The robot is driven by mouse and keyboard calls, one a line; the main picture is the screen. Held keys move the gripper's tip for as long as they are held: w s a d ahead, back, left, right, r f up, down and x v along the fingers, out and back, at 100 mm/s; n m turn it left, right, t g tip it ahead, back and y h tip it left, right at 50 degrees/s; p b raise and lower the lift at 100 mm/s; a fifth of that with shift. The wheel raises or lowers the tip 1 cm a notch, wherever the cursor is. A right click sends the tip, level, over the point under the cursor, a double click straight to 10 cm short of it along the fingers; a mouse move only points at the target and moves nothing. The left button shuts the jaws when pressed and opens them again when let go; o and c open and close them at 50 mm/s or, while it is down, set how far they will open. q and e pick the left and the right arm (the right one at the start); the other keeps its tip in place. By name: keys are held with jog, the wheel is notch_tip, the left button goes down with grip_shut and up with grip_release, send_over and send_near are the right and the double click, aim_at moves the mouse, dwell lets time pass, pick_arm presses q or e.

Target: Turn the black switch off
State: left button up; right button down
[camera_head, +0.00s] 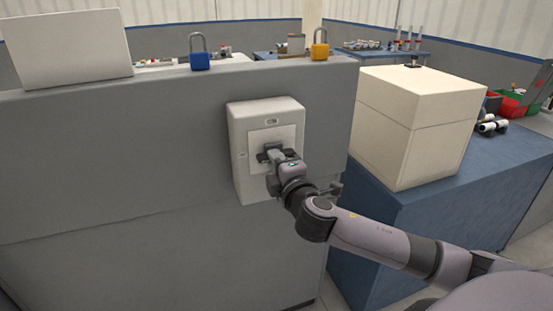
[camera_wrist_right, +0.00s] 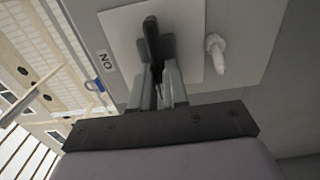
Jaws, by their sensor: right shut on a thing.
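The black switch (camera_wrist_right: 151,36) sits on a white plate of a white box (camera_head: 241,171) mounted on the grey panel. An "ON" label (camera_wrist_right: 107,61) shows beside the plate in the right wrist view. My right gripper (camera_head: 270,154) is at the front of the box in the head view. In the right wrist view its fingers (camera_wrist_right: 160,75) are closed on the black switch, whose upper end sticks out beyond them. The fingers hide the rest of the switch. My left gripper is in neither view.
A blue padlock (camera_head: 199,61) and a yellow padlock (camera_head: 319,51) stand on the panel's top edge. A large cream box (camera_head: 415,120) rests on a blue table (camera_head: 390,230) at the right, close to my right arm. A white peg (camera_wrist_right: 215,53) juts out beside the switch plate.

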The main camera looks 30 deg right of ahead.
jog(key=shift+f, duration=0.1)
dwell(0.3)
jog(key=c, duration=1.1)
grip_release()
jog(key=shift+b+v, duration=0.65)
jog(key=shift+v, duration=2.95)
jog(key=shift+d, duration=0.1)
jog(key=s+a+f+m+g+y, duration=0.2)
jog(key=s+a+f, duration=0.1)
jog(key=f, duration=0.7)
jog(key=s+a+f+m+g+y, duration=0.3)
jog(key=a+f, duration=0.1)
jog(key=f, duration=0.6)
jog(key=s+a+f+m, duration=0.1)
jog(key=s+f+m, duration=0.1)
jog(key=s+f, duration=0.2)
jog(key=s+a+f+m+g+y, duration=0.1)
jog(key=s+a+f+m, duration=0.1)
jog(key=s+f+m, duration=0.1)
jog(key=s+a+f+m+g, duration=0.1)
jog(key=s+f+m, duration=0.2)
jog(key=s+f, duration=0.1)
jog(key=shift+s+a+f+y, duration=0.15)
jog(key=shift+s, duration=0.25)
jog(key=shift+s+a+f+y, duration=0.1)
jog(key=shift+s+f+y, duration=0.05)
jog(key=shift+s, duration=0.25)
